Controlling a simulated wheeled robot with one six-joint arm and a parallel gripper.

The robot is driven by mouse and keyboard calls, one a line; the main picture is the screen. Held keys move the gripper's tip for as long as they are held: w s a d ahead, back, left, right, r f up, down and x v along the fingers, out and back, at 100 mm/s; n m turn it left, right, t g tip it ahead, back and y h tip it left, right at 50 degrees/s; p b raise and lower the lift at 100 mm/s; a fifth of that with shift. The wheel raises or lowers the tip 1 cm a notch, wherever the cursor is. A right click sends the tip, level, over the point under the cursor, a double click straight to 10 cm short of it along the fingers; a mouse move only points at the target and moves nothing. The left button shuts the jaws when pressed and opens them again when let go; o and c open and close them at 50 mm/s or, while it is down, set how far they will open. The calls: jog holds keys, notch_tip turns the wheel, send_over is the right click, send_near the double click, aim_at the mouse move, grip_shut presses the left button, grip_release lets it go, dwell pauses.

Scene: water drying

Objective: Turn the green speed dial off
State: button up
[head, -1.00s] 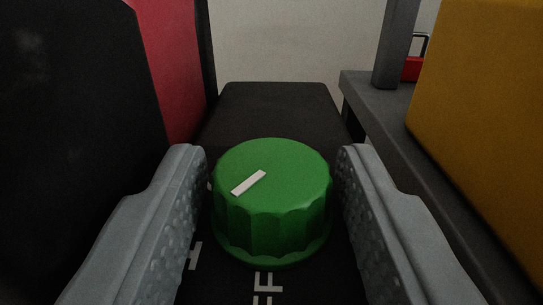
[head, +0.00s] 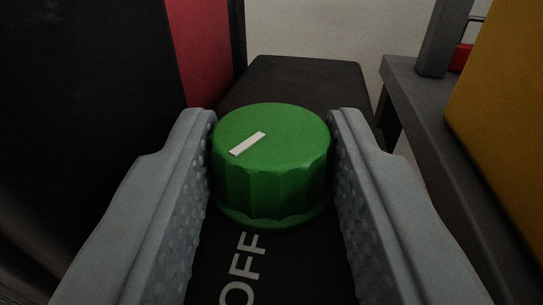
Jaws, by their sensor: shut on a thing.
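The green speed dial (head: 272,178) is a ridged round knob on a black panel, in the middle of the head view. A white pointer mark on its top slants toward the lower left. The white word OFF (head: 242,268) is printed on the panel in front of the dial, a little left of its middle. The mark does not point straight at the word. My gripper (head: 272,135) is shut on the dial, with one grey textured finger against its left side and the other against its right. Any other panel lettering is hidden or out of view.
A large black body (head: 85,110) and a red panel (head: 200,50) stand close on the left. On the right are a dark grey frame (head: 425,130) and a yellow block (head: 510,110). A pale wall (head: 310,25) is behind.

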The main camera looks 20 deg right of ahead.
aim_at(283, 161)
jog(key=shift+d+r+n+t+y, duration=0.15)
jog(key=shift+n+t+y, duration=0.35)
jog(key=shift+n+y, duration=0.7)
jog(key=shift+y, duration=0.6)
jog(key=o, duration=0.7)
notch_tip(283, 161, up, 10)
jog(key=shift+f, duration=0.15)
